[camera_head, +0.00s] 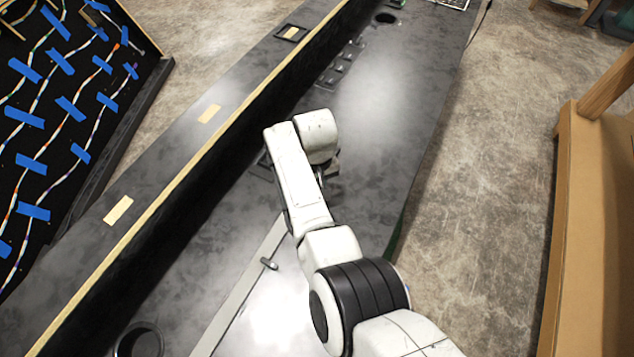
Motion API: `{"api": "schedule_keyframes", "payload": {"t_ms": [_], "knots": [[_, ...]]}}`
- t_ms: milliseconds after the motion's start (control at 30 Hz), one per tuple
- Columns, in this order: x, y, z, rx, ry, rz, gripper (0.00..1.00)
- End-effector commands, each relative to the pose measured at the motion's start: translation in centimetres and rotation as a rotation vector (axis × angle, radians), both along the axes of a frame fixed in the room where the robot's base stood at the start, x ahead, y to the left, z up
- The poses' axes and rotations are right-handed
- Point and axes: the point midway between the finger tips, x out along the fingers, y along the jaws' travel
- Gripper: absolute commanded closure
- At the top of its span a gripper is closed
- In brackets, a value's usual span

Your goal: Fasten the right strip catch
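My arm reaches out over the dark console top (400,90). My gripper (329,170) is mostly hidden behind my arm's white end link; only a small dark part shows, close above the console surface. Whether its fingers are open or shut, and whether they touch anything, cannot be seen. A long grey metal strip (236,299) runs along the console at the lower middle. A small dark catch-like piece (269,263) sits at its right edge, left of my arm. I cannot tell whether this is the right strip catch, or whether it is fastened.
A raised ledge with a wooden edge (190,174) runs along the console's left side. Dark switch-like parts (341,65) and a round hole (386,18) lie farther back. A round ring (139,341) is at lower left. A wooden bench (590,190) stands right, across open floor.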

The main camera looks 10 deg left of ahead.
Motion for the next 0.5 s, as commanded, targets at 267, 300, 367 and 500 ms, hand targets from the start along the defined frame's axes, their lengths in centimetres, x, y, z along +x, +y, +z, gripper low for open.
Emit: {"api": "schedule_keyframes", "payload": {"t_ms": [267,300,367,500], "knots": [[0.03,0.09,0.14,0.000,-0.003,0.262,1.00],[0.03,0.12,0.14,0.001,-0.003,0.299,1.00],[0.01,0.15,0.15,0.000,-0.003,0.353,1.00],[-0.04,0.19,0.13,0.001,-0.004,0.468,1.00]]}}
